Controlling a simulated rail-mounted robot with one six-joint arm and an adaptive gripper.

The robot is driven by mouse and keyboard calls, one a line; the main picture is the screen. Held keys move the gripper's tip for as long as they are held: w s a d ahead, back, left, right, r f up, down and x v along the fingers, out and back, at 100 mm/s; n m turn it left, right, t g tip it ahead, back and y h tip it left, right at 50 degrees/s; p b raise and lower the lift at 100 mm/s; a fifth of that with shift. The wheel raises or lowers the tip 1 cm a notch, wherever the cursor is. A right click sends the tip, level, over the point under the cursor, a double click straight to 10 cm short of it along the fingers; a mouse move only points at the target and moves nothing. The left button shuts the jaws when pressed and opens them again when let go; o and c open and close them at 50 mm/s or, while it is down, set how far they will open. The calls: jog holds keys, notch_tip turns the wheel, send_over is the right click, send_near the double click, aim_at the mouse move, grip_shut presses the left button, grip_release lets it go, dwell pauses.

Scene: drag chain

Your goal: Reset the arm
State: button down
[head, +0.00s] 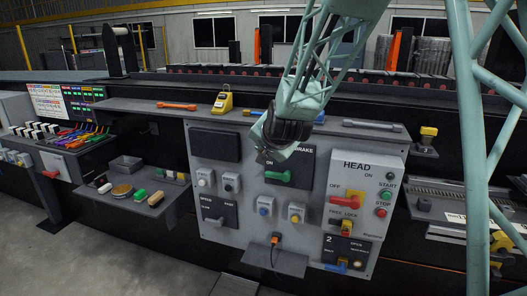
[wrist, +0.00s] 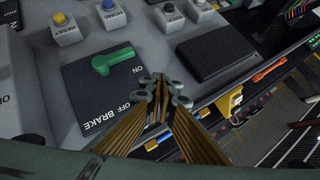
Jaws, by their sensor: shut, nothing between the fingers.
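My gripper (head: 275,148) hangs in front of the grey control panel (head: 206,158), at the upper part of the brake switch plate. Its fingers are together and empty, as the wrist view (wrist: 164,92) shows. The brake switch has a green handle (head: 277,176), which also shows in the wrist view (wrist: 113,60) with its end toward the ON mark. The fingertips appear beside the handle there, apart from it. In the head view my gripper hides part of the brake plate.
A yellow device (head: 223,103) and orange tool (head: 178,106) lie on the ledge above. The floor at lower left is clear.

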jog(key=shift+s, duration=0.1)
dwell(0.3)
jog(key=s+d+r+n+g, duration=0.1)
jog(key=s+d+r, duration=0.3)
jog(key=s, duration=0.5)
jog(key=s+d+r+n+g+h, duration=0.1)
jog(key=s+d, duration=0.5)
jog(key=s, duration=0.3)
jog(key=s+d+r+n+g, duration=0.1)
jog(key=s+d+r+n, duration=0.15)
jog(key=s+d, duration=0.45)
jog(key=s+d+n+g, duration=0.1)
jog(key=s+d, duration=0.2)
jog(key=s, duration=1.3)
jog(key=s+d+f+n+g+h, duration=0.1)
jog(key=s+d+g, duration=0.1)
jog(key=s, duration=1.4)
jog(key=shift+d+f+g+h, duration=0.15)
jog(key=shift+d+g+h, duration=0.15)
jog(key=shift+d, duration=0.6)
